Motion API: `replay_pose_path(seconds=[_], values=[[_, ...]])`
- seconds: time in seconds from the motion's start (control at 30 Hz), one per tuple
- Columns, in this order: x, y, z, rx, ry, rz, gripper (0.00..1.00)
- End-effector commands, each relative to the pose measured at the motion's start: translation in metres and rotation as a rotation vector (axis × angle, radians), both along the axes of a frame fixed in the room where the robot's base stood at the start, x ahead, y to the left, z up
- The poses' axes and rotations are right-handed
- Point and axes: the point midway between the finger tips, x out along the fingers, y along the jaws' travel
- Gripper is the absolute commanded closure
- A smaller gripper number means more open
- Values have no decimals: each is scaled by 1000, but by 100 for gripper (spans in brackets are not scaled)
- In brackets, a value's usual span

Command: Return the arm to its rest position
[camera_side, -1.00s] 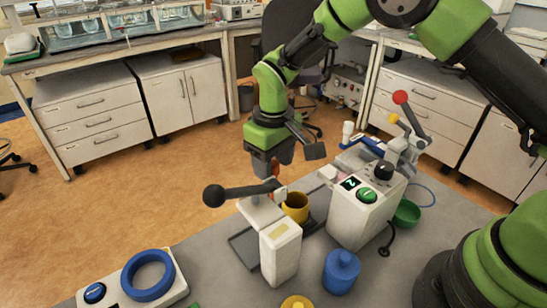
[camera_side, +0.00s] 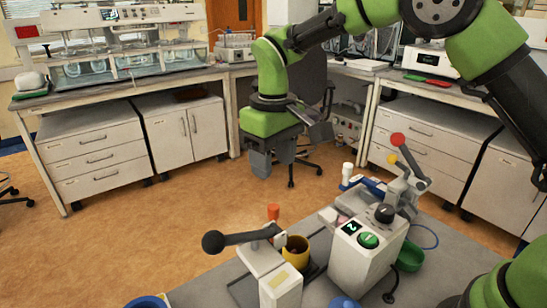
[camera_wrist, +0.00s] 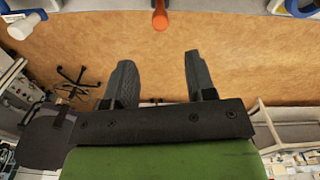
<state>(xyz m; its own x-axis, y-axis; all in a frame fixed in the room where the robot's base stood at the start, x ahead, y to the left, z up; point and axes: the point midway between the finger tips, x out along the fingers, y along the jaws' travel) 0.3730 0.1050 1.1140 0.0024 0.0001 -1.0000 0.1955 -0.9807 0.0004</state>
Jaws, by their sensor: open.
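My gripper (camera_side: 271,170) hangs pointing down, above and behind the bench in the side view, clear of everything on it. In the wrist view its two fingers (camera_wrist: 158,65) are spread apart with nothing between them, over brown floor. The green arm is bent above it. An orange-topped piece (camera_side: 273,212) stands below the gripper, by the press; an orange piece (camera_wrist: 160,16) also shows at the top of the wrist view.
The grey bench (camera_side: 205,291) carries a white press with a black ball handle (camera_side: 213,242), a yellow cup (camera_side: 296,250), a white device (camera_side: 358,258) with a green button, a green bowl (camera_side: 410,256) and a red-knobbed lever (camera_side: 398,139). Open air surrounds the gripper.

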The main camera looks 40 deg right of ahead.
Motion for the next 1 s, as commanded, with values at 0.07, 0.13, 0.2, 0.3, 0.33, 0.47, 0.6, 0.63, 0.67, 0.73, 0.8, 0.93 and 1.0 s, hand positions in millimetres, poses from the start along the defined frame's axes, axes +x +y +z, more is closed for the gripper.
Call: replay_pose_path(seconds=[0.07, 0.13, 0.2, 0.3, 0.33, 0.47, 0.6, 0.63, 0.67, 0.73, 0.8, 0.93, 1.0], values=[[-1, -1, 1, 1, -2, -2, 49], [-3, -3, 9, 9, -14, -13, 49], [-8, -7, 23, 24, -36, -34, 49], [-24, -18, 53, 57, -91, -84, 49], [-31, -22, 63, 69, -110, -102, 49], [-66, -39, 101, 125, -197, -187, 49], [-110, -55, 127, 184, -292, -279, 49], [-119, -58, 131, 198, -313, -298, 49], [-130, -61, 134, 209, -333, -319, 49], [-153, -66, 138, 238, -383, -363, 49], [-174, -70, 139, 266, -428, -405, 49], [-206, -75, 134, 309, -499, -473, 49], [-217, -77, 129, 323, -527, -499, 49]])
